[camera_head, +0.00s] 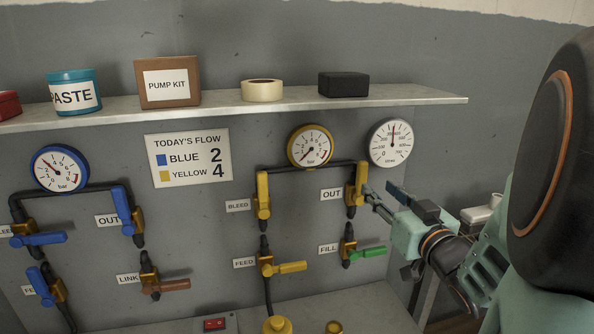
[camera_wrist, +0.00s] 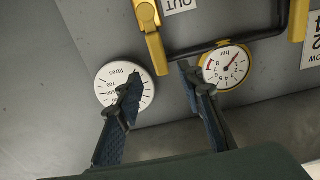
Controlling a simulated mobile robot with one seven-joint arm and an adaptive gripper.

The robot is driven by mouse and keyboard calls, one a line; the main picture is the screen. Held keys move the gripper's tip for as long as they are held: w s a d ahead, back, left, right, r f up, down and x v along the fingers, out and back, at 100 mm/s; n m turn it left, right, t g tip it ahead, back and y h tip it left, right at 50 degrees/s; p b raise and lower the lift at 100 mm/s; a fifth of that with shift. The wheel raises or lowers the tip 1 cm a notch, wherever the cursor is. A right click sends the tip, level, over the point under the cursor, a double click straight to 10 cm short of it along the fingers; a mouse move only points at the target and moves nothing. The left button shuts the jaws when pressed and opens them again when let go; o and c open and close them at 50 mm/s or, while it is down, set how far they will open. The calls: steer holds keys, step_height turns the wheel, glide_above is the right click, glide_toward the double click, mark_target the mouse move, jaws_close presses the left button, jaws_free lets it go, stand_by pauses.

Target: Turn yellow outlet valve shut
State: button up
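The yellow outlet valve (camera_head: 356,190) sits on the panel beside the OUT label, at the right end of the yellow line's black pipe. Its yellow handle points along the vertical pipe. The valve also shows in the wrist view (camera_wrist: 151,30), where the scene is upside down. My gripper (camera_head: 379,190) is just right of the valve, its fingers reaching towards it. In the wrist view my gripper (camera_wrist: 159,74) is open and empty, and the handle's end appears between the two fingertips. I cannot tell whether a finger touches it.
A white litres dial (camera_head: 391,143) and yellow-rimmed bar gauge (camera_head: 310,146), needle low, are above. The bleed valve (camera_head: 263,195), feed valve (camera_head: 282,268) and green-handled fill valve (camera_head: 366,253) are nearby. A shelf (camera_head: 430,97) juts out above. The flow sign (camera_head: 188,158) reads Yellow 4.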

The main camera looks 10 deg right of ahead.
mark_target(364, 175)
steer(key=w, duration=1)
steer(key=shift+w+a+p, duration=0.1)
steer(key=shift+a+p, duration=0.05)
steer(key=shift+p, duration=0.2)
steer(key=shift+c, duration=0.7)
jaws_close()
